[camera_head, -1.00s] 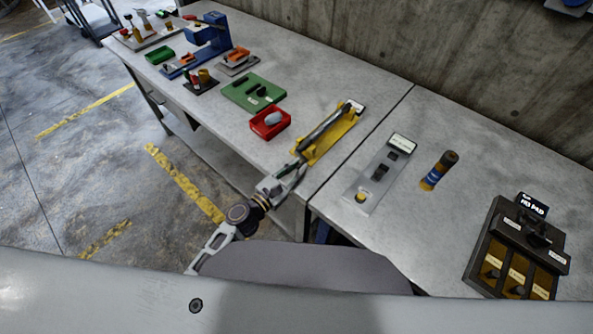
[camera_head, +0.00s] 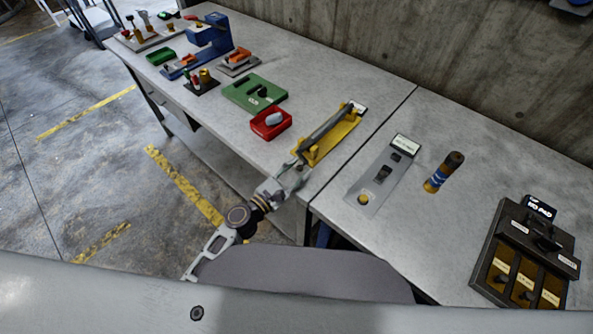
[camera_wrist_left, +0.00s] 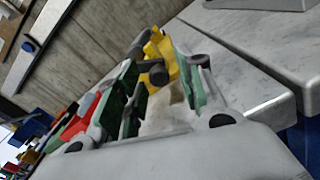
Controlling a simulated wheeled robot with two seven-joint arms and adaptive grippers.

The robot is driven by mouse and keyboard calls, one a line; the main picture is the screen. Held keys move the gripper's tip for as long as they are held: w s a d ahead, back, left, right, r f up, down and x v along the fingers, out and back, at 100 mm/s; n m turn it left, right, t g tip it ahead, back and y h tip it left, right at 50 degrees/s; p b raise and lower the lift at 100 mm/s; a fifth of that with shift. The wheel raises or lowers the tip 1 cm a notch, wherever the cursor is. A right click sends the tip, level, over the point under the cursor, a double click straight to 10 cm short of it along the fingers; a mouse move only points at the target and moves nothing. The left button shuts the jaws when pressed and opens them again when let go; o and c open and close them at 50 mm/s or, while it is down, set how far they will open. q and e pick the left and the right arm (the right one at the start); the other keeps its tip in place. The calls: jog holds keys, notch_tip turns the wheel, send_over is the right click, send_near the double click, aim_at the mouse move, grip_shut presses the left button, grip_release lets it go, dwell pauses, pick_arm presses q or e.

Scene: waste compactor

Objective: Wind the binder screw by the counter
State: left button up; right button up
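A yellow frame (camera_head: 337,140) with a long dark grey rod (camera_head: 326,128) along it lies near the front edge of the bench; it looks like the binder screw. A small pale label or display (camera_head: 358,106), unreadable, is at its far end; I cannot tell if this is the counter. My left gripper (camera_head: 293,172) is at the near end of the frame. In the left wrist view, its green-padded fingers (camera_wrist_left: 160,92) are apart, with the yellow frame (camera_wrist_left: 157,58) and a dark round end (camera_wrist_left: 157,74) ahead between them. Contact cannot be told. My right gripper is not in view.
A red tray (camera_head: 270,123) and green board (camera_head: 254,94) lie left of the frame. A grey plate (camera_head: 378,183), a dark blue-banded cylinder (camera_head: 443,172) and a black box with labelled slots (camera_head: 525,255) stand to the right. A concrete wall (camera_head: 440,60) is behind.

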pick_arm(q)
jog(key=shift+v, duration=1)
jog(key=v, duration=1)
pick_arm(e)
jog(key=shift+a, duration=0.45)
pick_arm(q)
jog(key=shift+r, duration=0.1)
